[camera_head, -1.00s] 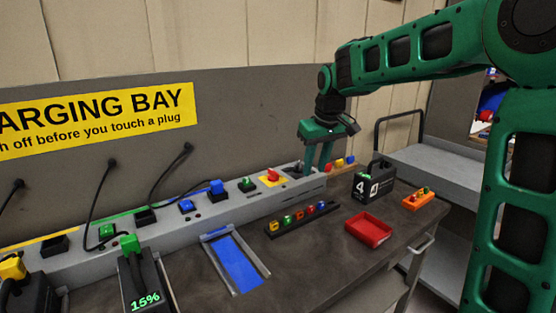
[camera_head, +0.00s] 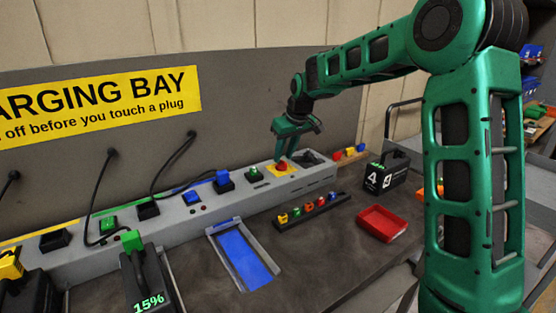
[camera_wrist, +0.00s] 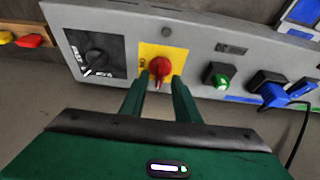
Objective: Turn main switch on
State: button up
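The red rotary knob (camera_head: 282,167) sits on a yellow plate (camera_head: 293,172) near the right end of the long grey charging console. In the wrist view, the red knob (camera_wrist: 160,67) shows between my fingertips, its pointer ridge roughly upright in the picture. My gripper (camera_head: 284,157) is over the knob, with its fingers apart. In the wrist view my gripper (camera_wrist: 160,80) has one finger at each side of the knob; I cannot tell if they touch it.
A black dial (camera_wrist: 95,58) on a dark panel lies beside the yellow plate. A green switch (camera_wrist: 221,80) and a blue plug (camera_wrist: 272,94) with a cable are on the other side. A red tray (camera_head: 382,223) and a black battery (camera_head: 384,178) stand on the bench.

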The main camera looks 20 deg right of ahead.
jog(key=shift+x, duration=1)
